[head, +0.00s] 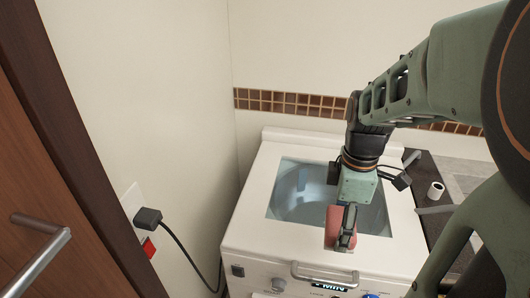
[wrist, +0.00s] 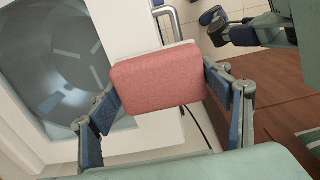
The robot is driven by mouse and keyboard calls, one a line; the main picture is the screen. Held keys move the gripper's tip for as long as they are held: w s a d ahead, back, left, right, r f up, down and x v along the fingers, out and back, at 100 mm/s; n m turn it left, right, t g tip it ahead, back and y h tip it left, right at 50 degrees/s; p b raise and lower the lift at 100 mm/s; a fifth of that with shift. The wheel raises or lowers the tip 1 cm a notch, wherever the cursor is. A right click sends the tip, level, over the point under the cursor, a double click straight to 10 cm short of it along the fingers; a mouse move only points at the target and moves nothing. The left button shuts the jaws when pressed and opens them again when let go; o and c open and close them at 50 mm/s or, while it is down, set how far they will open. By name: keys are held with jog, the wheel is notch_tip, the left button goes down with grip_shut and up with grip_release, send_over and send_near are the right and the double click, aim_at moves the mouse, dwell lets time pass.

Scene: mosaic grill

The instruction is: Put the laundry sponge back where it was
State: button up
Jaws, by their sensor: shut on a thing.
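The laundry sponge (head: 332,228) is a pink block with a pale backing. My gripper (head: 345,230) is shut on it and holds it over the front part of the washing machine top (head: 255,222). In the wrist view, the sponge (wrist: 158,80) sits between the two fingers of my gripper (wrist: 162,92), its broad pink face towards the camera. Whether the sponge touches the machine is not clear. The machine's window (head: 290,205) shows a grey drum inside, and the drum also shows in the wrist view (wrist: 60,60).
A front handle (head: 325,273) and knobs (head: 278,284) stick out from the machine. A dark counter (head: 425,185) with a small white roll (head: 436,190) lies to the right. A plug with a cable (head: 150,218) is on the left wall. A wooden door (head: 40,160) stands at far left.

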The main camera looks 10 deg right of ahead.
jog(key=w+a+f+b, duration=0.3)
jog(key=w+a+f, duration=0.2)
jog(key=w, duration=0.3)
jog(key=b, duration=0.2)
send_over(292, 230)
jog(key=s, duration=0.1)
jog(key=f, duration=0.3)
jog(key=shift+s+d+f, duration=0.15)
jog(key=shift+d+f, duration=0.2)
jog(key=shift+w+a+f, duration=0.15)
jog(key=shift+w+f, duration=0.1)
jog(key=shift+w+a+f+b, duration=0.1)
jog(key=shift+w+f+b, duration=0.05)
jog(key=shift+f+b, duration=0.2)
jog(key=shift+w+a+f+b, duration=0.1)
jog(key=shift+w+f+b, duration=0.05)
jog(key=shift+f+b, duration=1.2)
jog(key=shift+f, duration=0.2)
jog(key=shift+f, duration=0.15)
jog(key=o, duration=1)
jog(key=shift+c, duration=0.2)
jog(key=shift+o, duration=0.3)
